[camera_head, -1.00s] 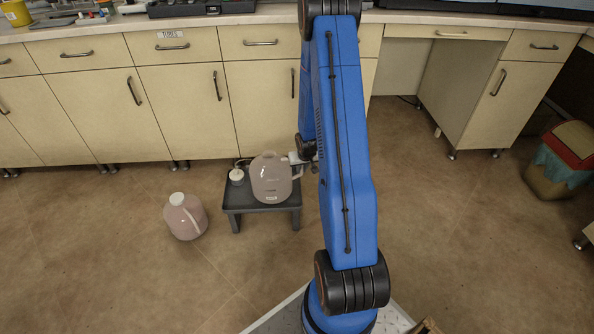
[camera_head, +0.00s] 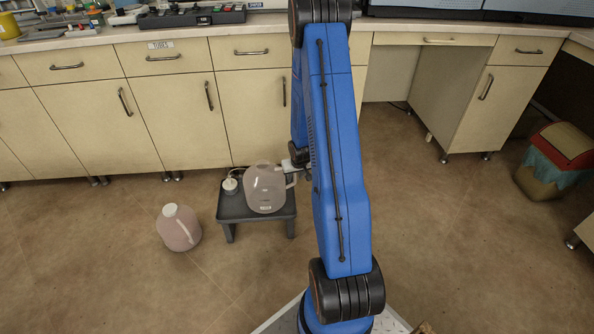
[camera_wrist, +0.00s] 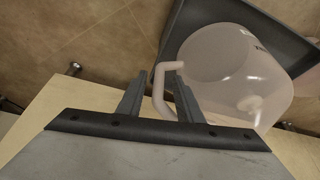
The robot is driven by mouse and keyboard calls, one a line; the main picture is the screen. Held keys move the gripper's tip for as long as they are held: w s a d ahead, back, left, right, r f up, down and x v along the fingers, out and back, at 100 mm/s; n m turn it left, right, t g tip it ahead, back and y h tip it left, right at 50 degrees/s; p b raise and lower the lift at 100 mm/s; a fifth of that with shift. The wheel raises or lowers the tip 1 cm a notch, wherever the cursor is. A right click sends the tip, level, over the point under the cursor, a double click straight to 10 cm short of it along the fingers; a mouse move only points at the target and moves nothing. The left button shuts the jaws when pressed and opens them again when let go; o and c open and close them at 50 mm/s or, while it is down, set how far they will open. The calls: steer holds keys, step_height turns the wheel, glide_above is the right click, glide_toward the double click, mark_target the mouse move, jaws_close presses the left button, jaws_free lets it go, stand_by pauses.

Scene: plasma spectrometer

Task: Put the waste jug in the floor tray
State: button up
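A translucent, pinkish jug (camera_head: 265,190) with a side handle stands on a low dark grey stand with a tray-like top (camera_head: 232,212). A second jug (camera_head: 178,229) with pink contents and a white cap stands on the floor to its left. Which of them is the waste jug I cannot tell. My gripper (camera_head: 297,170) is at the stand jug's handle side, partly hidden by my blue arm. In the wrist view, my gripper's fingers (camera_wrist: 160,97) are apart, with the stand jug's handle (camera_wrist: 158,88) between them and gaps showing beside it.
A white cap with a tube (camera_head: 230,185) is on the stand's left side, beside the jug. Cabinets (camera_head: 180,110) and a counter rise close behind the stand. A bin (camera_head: 557,160) stands far right. The floor in front is clear.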

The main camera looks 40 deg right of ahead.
steer(key=s+a+r+h, duration=0.1)
steer(key=s+a+r, duration=0.3)
steer(key=r, duration=0.6)
steer(key=s+a+r+n, duration=0.1)
steer(key=s+a+r, duration=0.25)
steer(key=r, duration=0.75)
steer(key=s+a+r+h, duration=0.1)
steer(key=s+a+r, duration=0.3)
steer(key=r, duration=0.6)
steer(key=s+a+r+n+y, duration=0.1)
steer(key=s+a+r+y, duration=0.1)
steer(key=s+a+r, duration=0.3)
steer(key=s+a+r+n+y, duration=0.1)
steer(key=s+a+r, duration=0.5)
steer(key=s+a, duration=0.7)
steer(key=shift+s+n+t+y, duration=0.3)
steer(key=shift+s+n+y, duration=0.1)
steer(key=shift+s+n, duration=0.5)
